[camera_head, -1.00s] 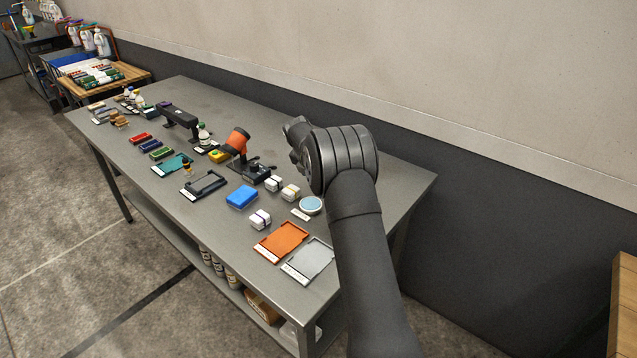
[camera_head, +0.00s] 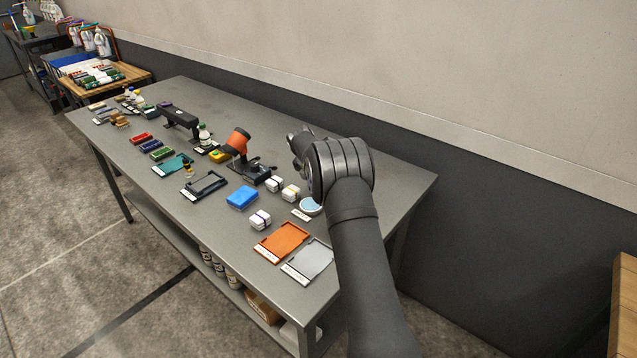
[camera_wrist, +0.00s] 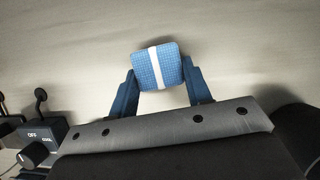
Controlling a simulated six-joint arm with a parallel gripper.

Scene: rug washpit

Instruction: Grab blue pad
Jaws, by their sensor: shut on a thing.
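In the wrist view a blue pad (camera_wrist: 146,70) with a white band across it sits between the two blue fingers of my gripper (camera_wrist: 159,73). The fingers touch its sides, and my gripper is shut on it. The pad looks slightly tilted, with a pale surface behind it. In the head view my wrist is above the back right of the grey table, and it hides the fingers and the held pad.
On the grey table (camera_head: 330,163) lie a bright blue block (camera_head: 242,198), white banded blocks (camera_head: 261,220), an orange tray (camera_head: 283,241), a grey tray (camera_head: 309,260) and a round light-blue dish (camera_head: 310,206). An orange-headed device (camera_head: 237,140) stands left of my wrist. The wall is close behind.

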